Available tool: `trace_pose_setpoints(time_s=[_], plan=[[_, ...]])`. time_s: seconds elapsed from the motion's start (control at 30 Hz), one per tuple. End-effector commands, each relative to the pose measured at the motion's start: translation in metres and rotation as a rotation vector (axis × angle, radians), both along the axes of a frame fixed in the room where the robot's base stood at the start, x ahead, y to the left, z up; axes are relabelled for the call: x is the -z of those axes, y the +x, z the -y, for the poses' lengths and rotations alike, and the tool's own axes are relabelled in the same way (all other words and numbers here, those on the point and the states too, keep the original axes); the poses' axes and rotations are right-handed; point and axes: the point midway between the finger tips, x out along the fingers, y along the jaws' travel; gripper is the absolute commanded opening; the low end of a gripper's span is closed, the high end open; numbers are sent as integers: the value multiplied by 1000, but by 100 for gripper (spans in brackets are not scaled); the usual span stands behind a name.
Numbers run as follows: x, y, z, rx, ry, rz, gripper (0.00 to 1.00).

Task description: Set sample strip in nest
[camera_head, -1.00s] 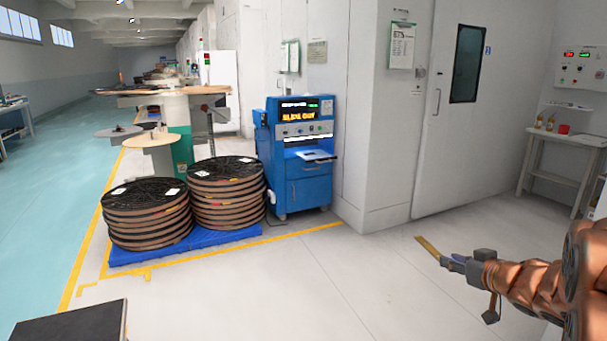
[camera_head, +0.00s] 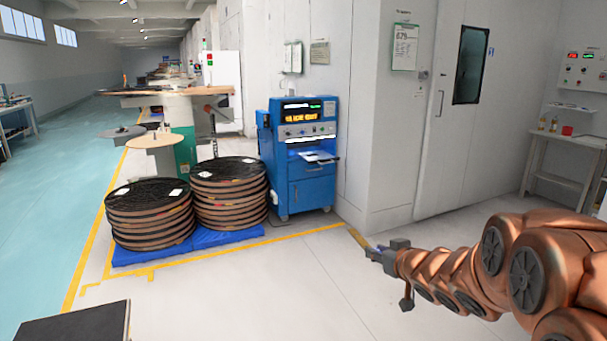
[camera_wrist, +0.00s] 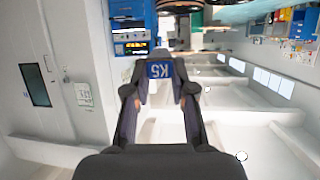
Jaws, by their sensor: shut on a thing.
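My gripper (camera_head: 376,252) is shut on the sample strip (camera_head: 358,239), a thin yellow-brown strip that points away from the fingertips, up and left. In the wrist view a blue label reading K5 on the strip (camera_wrist: 159,70) sits between the fingertips of my gripper (camera_wrist: 159,88). The blue station cabinet (camera_head: 307,195) with a lit display stands ahead, left of and beyond my gripper. A pale plate (camera_head: 318,156) juts from its front opening. A nest cannot be made out clearly. The strip is apart from the cabinet.
Two stacks of dark reels (camera_head: 150,218) stand on a blue pallet (camera_head: 190,246) left of the cabinet. A round-topped stand (camera_head: 154,141) is behind them. A wall corner (camera_head: 365,190) is right of the cabinet.

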Motion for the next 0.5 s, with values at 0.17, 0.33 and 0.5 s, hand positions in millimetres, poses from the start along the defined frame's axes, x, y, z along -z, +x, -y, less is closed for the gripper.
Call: trace_pose_setpoints(time_s=[0.17,0.33,0.5], plan=[[-33,0,1,1,0,0,0],[-63,0,1,0,-2,1,0],[-93,0,1,0,0,0,0]])
